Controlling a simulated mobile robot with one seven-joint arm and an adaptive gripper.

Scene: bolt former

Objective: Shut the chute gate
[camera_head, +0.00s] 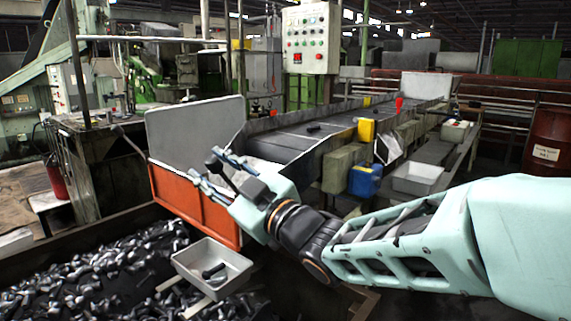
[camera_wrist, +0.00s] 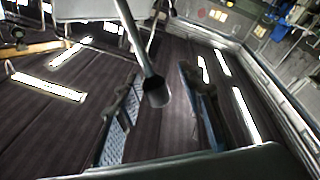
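A large grey plate, which looks like the chute gate (camera_head: 195,132), stands upright and slightly tilted above an orange panel (camera_head: 182,200) at the near end of the chute (camera_head: 290,140). My gripper (camera_head: 213,168) is in front of the plate, over the chute's near end. Its two fingers are apart, and in the wrist view the gripper (camera_wrist: 163,115) is open. A rod with a dark cylindrical grip (camera_wrist: 157,90) reaches down between the fingers, with gaps visible on both sides. Whether it joins the plate is hidden.
A bin of loose bolts (camera_head: 95,265) fills the lower left, with a white tray (camera_head: 212,268) on it. A yellow block (camera_head: 366,130), a blue container (camera_head: 364,181) and a white tub (camera_head: 417,178) are right of the chute. A control box (camera_head: 311,38) stands behind.

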